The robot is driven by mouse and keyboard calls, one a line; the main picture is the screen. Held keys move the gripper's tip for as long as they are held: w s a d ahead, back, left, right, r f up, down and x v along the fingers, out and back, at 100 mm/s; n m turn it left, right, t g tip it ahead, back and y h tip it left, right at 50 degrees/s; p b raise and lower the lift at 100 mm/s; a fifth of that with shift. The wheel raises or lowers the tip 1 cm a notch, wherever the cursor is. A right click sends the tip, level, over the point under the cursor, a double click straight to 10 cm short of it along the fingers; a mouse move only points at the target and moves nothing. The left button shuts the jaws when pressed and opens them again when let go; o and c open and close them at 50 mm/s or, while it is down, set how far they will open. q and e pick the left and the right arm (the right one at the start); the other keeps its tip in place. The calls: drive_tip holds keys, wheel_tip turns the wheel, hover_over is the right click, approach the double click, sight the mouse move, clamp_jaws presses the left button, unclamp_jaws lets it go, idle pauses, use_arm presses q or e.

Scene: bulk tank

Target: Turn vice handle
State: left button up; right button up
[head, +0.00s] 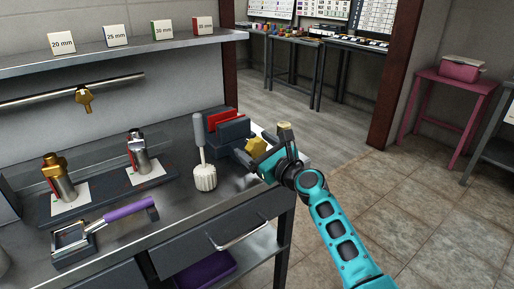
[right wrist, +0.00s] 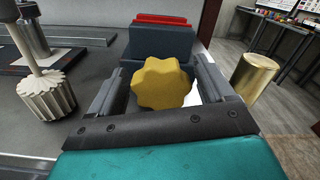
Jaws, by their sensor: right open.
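The vice (head: 229,128) is a dark blue-grey block with red jaw faces, standing near the right end of the metal workbench. Its handle (head: 257,146) is a yellow lobed knob on the side facing my right arm. My right gripper (head: 257,155) is at the knob. In the right wrist view the handle (right wrist: 161,82) lies between the two open fingers (right wrist: 160,95), with a visible gap on the left side. I cannot tell whether the right finger touches it. The vice body (right wrist: 160,45) is behind the knob. My left gripper is not in view.
A white fluted holder (head: 205,178) with a grey-handled tool stands left of the vice. A brass cylinder (right wrist: 254,75) shows at the right of the wrist view. Floor right of the bench is free.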

sight(259, 148)
drive_tip(key=shift+s+d+r, duration=0.1)
drive_tip(key=shift+s+d, duration=0.1)
drive_tip(key=shift+s, duration=0.05)
drive_tip(key=p+v, duration=0.2)
drive_tip(key=v, duration=0.2)
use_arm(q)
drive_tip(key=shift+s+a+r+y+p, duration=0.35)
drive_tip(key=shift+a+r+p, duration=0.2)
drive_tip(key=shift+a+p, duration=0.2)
use_arm(e)
drive_tip(key=v, duration=0.8)
drive_tip(key=shift+s, duration=0.1)
